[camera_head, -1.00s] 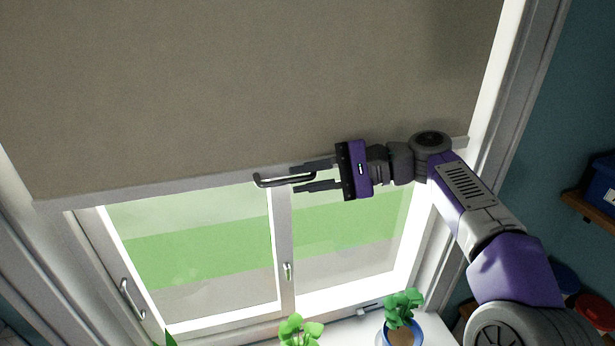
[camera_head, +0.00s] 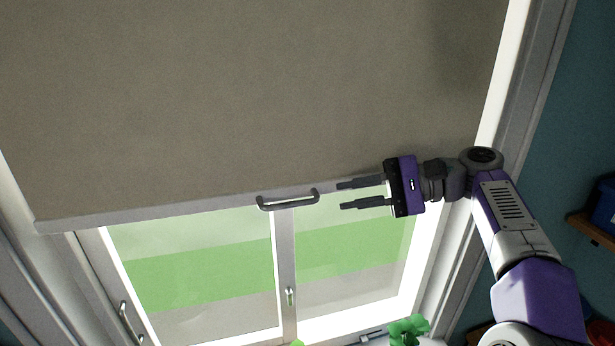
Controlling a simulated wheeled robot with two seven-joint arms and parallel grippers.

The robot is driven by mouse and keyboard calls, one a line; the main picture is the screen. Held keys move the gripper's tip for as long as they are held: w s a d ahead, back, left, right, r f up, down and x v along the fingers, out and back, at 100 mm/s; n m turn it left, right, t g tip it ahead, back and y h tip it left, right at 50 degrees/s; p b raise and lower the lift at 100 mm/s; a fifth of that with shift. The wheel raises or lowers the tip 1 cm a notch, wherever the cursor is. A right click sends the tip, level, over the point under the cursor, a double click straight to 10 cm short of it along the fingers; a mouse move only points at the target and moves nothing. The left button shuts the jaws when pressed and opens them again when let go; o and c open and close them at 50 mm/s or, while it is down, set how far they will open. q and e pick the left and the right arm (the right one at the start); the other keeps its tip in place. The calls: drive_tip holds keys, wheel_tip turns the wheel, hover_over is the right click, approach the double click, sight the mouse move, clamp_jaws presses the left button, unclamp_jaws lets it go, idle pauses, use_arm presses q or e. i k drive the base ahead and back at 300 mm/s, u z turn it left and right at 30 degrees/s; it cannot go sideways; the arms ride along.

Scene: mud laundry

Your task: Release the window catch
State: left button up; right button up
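The window (camera_head: 285,248) has two panes under a lowered grey-brown blind. A small metal catch (camera_head: 290,296) sits on the middle upright between the panes. A grey handle (camera_head: 125,322) is on the left frame. The blind's bottom bar carries a dark grey pull handle (camera_head: 288,199). My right gripper (camera_head: 342,196) is open, its two fingers pointing left, just right of the pull handle and apart from it. Nothing is between the fingers. My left gripper is not in view.
The blind (camera_head: 250,90) covers the upper window. A green plant (camera_head: 408,329) stands at the bottom, right of the middle upright, near a metal stay (camera_head: 371,336). A wooden shelf (camera_head: 590,228) with a blue box is at the right wall.

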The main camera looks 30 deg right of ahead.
sight(288, 290)
drive_tip(key=k, duration=1)
